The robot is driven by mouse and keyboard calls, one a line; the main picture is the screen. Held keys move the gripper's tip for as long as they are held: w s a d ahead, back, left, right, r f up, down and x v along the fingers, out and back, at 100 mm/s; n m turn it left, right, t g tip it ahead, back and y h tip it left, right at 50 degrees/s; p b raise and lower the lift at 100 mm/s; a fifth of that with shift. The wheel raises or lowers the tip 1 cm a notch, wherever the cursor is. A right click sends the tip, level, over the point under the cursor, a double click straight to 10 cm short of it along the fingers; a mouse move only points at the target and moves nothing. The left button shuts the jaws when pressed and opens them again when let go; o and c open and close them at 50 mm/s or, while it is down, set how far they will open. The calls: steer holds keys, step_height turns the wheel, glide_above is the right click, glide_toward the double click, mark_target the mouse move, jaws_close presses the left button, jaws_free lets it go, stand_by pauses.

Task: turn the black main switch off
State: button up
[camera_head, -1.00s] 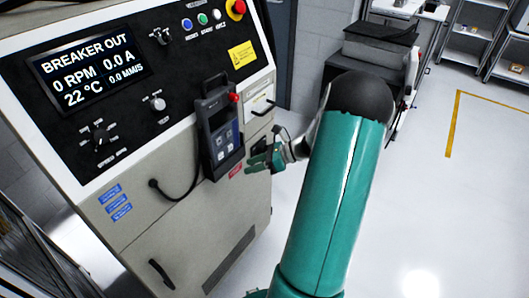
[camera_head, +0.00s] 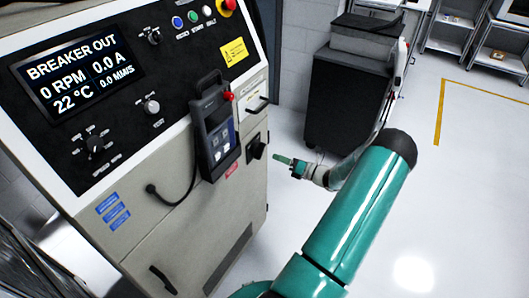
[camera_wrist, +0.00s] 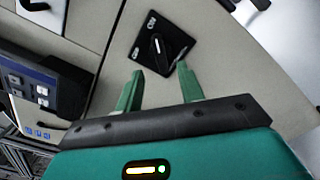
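The black main switch (camera_head: 257,147) sits on the beige cabinet side, right of the handheld pendant. In the wrist view the switch (camera_wrist: 160,45) is a black square plate with a knob bearing a white line. Small white labels are on the plate, too small to read surely. My gripper (camera_head: 284,160) is just right of the switch in the head view, apart from it. In the wrist view my gripper (camera_wrist: 161,71) has its two green fingers spread with nothing between them, and the switch is ahead of the fingertips.
The pendant (camera_head: 215,130) hangs on the cabinet with a cable. The display (camera_head: 75,75) reads "BREAKER OUT", 0 RPM, 0.0 A. A drawer-like panel with a black handle (camera_head: 257,105) is above the switch. A dark cart (camera_head: 350,90) stands behind my arm. Floor at right is clear.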

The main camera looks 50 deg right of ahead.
mark_target(263, 151)
steer(key=w, duration=0.7)
steer(key=shift+w+a, duration=0.15)
steer(key=shift+a, duration=0.2)
steer(key=shift+c, duration=0.2)
jaws_close()
